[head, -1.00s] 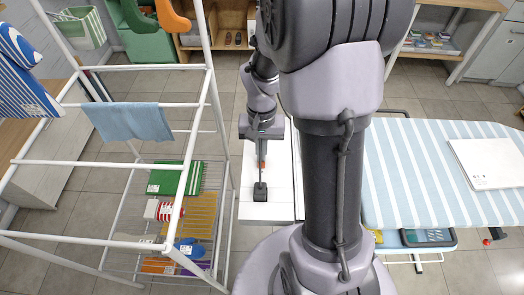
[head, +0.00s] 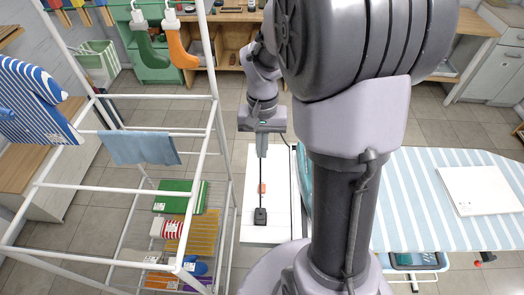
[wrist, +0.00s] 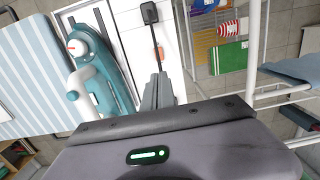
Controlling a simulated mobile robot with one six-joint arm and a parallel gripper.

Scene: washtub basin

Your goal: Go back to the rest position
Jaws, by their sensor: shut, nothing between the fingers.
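My gripper (head: 262,152) is shut and empty. In the head view it hangs in the gap between the drying rack and the ironing board, over the far end of a white surface. In the wrist view its closed fingers (wrist: 158,88) point toward a thin black tool (wrist: 149,13) with a square head and a small orange part. In the head view this tool (head: 261,216) lies on the white surface (head: 250,234). Whether the fingertips touch the tool is hard to tell, but they look apart from it.
A white drying rack (head: 150,97) with a blue cloth (head: 140,147) stands close on the left, folded cloths on its lower shelf. A striped ironing board (head: 410,190) is on the right. A teal and white appliance (wrist: 103,72) lies beside the tool.

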